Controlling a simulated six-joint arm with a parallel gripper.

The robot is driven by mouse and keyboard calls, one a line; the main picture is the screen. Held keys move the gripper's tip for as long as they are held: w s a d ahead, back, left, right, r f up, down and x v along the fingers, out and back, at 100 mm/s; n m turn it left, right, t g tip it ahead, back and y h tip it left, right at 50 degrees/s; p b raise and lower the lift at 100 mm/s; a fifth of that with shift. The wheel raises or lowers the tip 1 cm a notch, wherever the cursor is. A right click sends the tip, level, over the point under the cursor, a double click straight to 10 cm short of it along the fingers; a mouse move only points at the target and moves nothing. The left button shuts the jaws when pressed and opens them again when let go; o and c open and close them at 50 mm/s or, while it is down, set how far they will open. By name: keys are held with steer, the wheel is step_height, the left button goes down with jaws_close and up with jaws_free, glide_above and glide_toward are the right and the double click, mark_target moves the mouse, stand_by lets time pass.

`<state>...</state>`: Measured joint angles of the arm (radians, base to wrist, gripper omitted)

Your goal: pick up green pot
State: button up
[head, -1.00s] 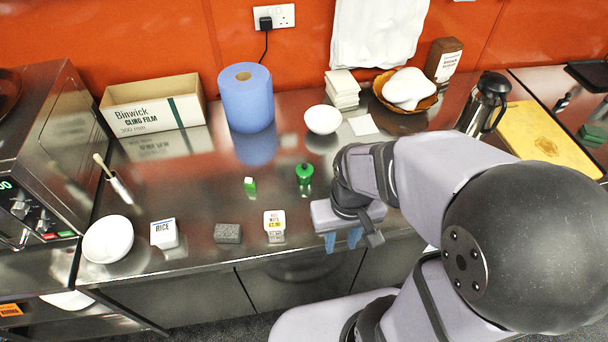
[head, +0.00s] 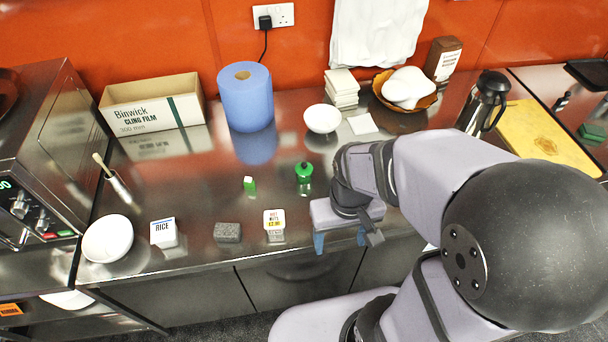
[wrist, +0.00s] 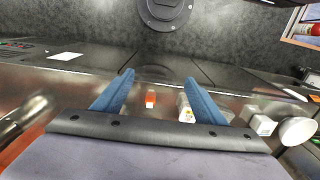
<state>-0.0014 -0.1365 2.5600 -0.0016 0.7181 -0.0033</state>
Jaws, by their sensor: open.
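The small green pot (head: 304,173), with a round knob on top, stands upright on the steel counter (head: 200,215) in the head view. I cannot make it out in the wrist view. My gripper (head: 340,240) is at the counter's front edge, in front of the pot and to its right, apart from it. Its blue fingers are spread wide with nothing between them, as the wrist view also shows (wrist: 159,78).
A small green block with a white top (head: 249,183) stands left of the pot. A labelled tub (head: 274,219), a grey sponge (head: 228,232), a rice tub (head: 163,232) and a white bowl (head: 108,239) line the front. Another bowl (head: 323,119) and a blue roll (head: 246,98) stand behind.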

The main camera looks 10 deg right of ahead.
steer(key=n+t+y+b, duration=0.2)
steer(key=n+t+b, duration=0.2)
steer(key=b, duration=1.1)
glide_toward(306, 167)
steer(key=x, duration=0.3)
steer(key=s+x, duration=0.1)
steer(key=x, duration=0.1)
steer(key=shift+a+f, duration=0.15)
steer(key=shift+f, duration=0.15)
steer(key=shift+w+n, duration=0.3)
steer(key=shift+w, duration=0.3)
steer(key=shift+p+x, duration=1.9)
steer(key=shift+x, duration=1.75)
steer(key=c, duration=1.2)
